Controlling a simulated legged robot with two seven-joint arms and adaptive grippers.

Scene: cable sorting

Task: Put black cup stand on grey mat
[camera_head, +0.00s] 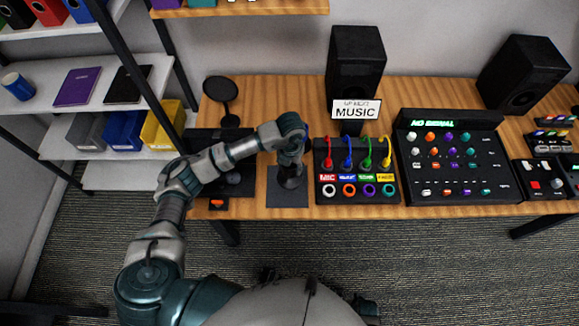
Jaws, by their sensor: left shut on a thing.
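The grey mat (287,201) lies flat on the wooden desk near its front edge, left of the panel with coloured cables. My left gripper (291,174) points down over this mat and is shut on a dark thing. I take the held thing to be the black cup stand, but the gripper covers most of it and it blends with the dark fingers. I cannot tell whether its base touches the mat. My right gripper does not show.
The cable panel (358,190) stands close to the right of the mat, with a mixer panel (455,165) beyond it. Black speakers (356,65) stand behind. A round black disc on a stand (220,89) is at the back left. Shelves (60,75) are at far left.

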